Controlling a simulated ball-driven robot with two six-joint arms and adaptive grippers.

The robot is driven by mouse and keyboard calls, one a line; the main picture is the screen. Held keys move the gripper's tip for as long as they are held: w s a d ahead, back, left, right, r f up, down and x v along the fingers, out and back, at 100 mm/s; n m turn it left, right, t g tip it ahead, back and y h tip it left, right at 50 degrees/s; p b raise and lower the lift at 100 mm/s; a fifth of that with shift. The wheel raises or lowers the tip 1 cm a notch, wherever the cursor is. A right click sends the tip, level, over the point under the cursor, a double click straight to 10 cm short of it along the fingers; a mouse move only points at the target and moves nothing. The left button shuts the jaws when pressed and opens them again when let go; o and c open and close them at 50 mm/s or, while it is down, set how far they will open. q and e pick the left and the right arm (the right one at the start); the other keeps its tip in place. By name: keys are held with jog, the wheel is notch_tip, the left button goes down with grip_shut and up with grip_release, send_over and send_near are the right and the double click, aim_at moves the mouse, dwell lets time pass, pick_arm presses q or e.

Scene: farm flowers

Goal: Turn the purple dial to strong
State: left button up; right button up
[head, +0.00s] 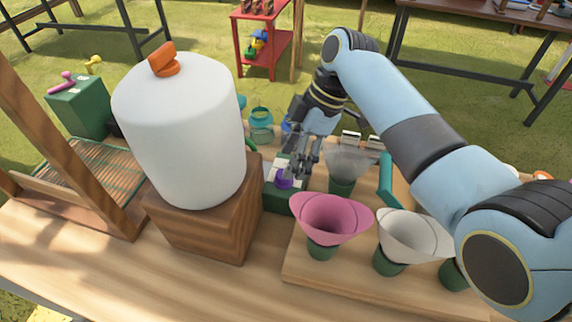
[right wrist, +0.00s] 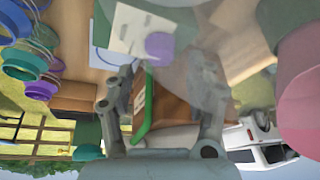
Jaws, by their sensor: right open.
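The purple dial (head: 284,179) sits on a small green box (head: 277,198) beside the wooden block. In the right wrist view the dial (right wrist: 160,46) shows next to a white label (right wrist: 132,30) on the green box; I cannot read its marks or the dial's setting. My right gripper (head: 299,163) is just above and beside the dial, pointing down. In the right wrist view its two fingers (right wrist: 165,78) are apart with nothing held between them. The dial lies beyond the fingertips; I cannot tell whether one touches it. My left gripper is out of view.
A white tank with an orange cap (head: 185,130) stands on a wooden block (head: 205,225) left of the dial. Pink (head: 330,218), white (head: 412,235) and grey (head: 348,160) funnels stand in green cups close on the right. Teal jars (head: 261,122) are behind.

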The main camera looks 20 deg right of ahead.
jog(key=x, duration=0.3)
jog(key=shift+a+f, duration=0.1)
jog(key=shift+f, duration=0.2)
jog(key=shift+c, duration=1.1)
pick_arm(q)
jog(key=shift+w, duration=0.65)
pick_arm(e)
grip_shut()
